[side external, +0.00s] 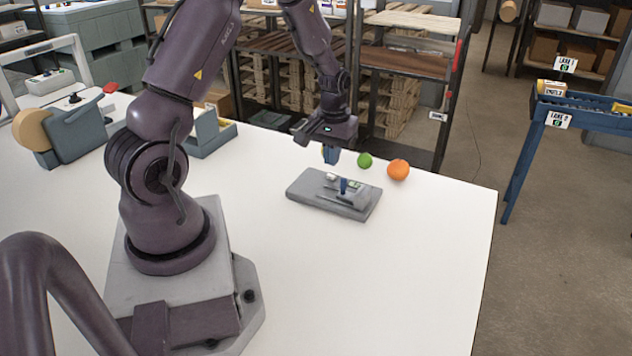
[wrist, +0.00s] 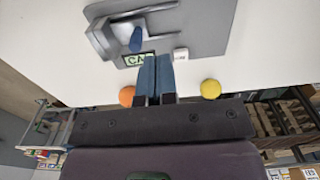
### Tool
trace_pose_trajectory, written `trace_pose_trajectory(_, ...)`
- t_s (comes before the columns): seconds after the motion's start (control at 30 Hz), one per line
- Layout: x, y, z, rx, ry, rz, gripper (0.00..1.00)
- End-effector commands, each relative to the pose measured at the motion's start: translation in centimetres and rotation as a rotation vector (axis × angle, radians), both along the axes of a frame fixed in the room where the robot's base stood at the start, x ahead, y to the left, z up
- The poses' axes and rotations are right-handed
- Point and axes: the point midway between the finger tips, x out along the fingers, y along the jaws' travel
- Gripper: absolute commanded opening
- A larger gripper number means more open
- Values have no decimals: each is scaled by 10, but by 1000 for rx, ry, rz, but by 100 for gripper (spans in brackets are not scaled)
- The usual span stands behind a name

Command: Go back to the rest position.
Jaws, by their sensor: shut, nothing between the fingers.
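My gripper (side external: 331,156) hangs above the far edge of a grey fixture board on the white table, fingers pointing down. Its two blue fingers are together with nothing between them, as the wrist view also shows (wrist: 156,75). The grey board (side external: 318,198) lies flat below and carries a small upright blue piece (side external: 344,185). In the wrist view the board (wrist: 212,25) fills the top, with the blue piece (wrist: 136,39) and a green-and-white label (wrist: 140,59). The fingers appear apart from the board.
A yellow ball (wrist: 211,89) shows in the wrist view. A grey-blue holder (side external: 208,137) stands left. The front right of the white table (side external: 400,270) is clear.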

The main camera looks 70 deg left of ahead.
Motion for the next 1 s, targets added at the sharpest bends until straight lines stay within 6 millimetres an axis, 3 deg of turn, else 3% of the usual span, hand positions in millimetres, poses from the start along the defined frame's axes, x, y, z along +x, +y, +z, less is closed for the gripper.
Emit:
trace_pose_trajectory(0.13, -2, -2, 0, -9, 13, -13, 0)
trace_pose_trajectory(0.23, -20, -14, -2, -47, 67, -40, 0)
trace_pose_trajectory(0.47, -36, -62, 66, -40, 43, -191, 0)
trace_pose_trajectory(0.7, -62, -126, 143, 25, -65, -408, 0)
trace_pose_trajectory(1.0, -110, -190, 206, 132, -279, -652, 0)
